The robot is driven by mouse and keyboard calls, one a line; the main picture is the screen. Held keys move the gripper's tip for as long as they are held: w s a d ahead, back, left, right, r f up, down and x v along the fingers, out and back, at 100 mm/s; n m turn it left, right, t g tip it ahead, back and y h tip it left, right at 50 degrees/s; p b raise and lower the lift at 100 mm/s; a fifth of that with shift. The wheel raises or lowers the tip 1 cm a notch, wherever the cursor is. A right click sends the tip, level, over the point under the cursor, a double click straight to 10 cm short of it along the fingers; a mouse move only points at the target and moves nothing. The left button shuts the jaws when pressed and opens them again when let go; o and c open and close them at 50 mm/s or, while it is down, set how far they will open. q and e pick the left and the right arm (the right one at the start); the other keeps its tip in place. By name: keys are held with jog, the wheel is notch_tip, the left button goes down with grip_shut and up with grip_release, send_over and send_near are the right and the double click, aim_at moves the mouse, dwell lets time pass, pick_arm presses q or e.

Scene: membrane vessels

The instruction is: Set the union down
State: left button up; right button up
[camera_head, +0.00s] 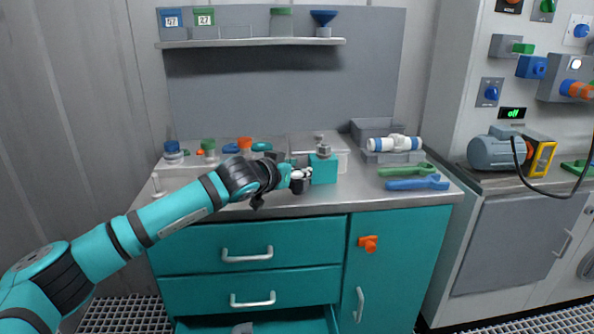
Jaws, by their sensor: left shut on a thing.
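My left gripper (298,178) is above the front part of the grey worktop (270,206), just left of a teal block (324,170). It is shut on a small part, the union, which is mostly hidden by the fingers. I cannot tell whether the union touches the worktop or the block. A grey metal fitting (322,148) shows on or just behind the top of the teal block. My right gripper is not in view.
Small coloured fittings (208,148) stand behind my left arm. A white cylinder with blue bands (394,143) lies at the back right. Green (405,170) and blue (417,184) wrenches lie at the right. The bottom drawer (290,326) is open.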

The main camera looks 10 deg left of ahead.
pick_arm(q)
jog(key=o, duration=1.2)
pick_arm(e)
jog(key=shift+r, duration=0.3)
pick_arm(q)
jog(key=shift+v, duration=1.15)
jog(key=v, duration=0.9)
jog(key=shift+s+a+r, duration=0.1)
jog(key=shift+s+a, duration=0.05)
jog(key=shift+s, duration=0.2)
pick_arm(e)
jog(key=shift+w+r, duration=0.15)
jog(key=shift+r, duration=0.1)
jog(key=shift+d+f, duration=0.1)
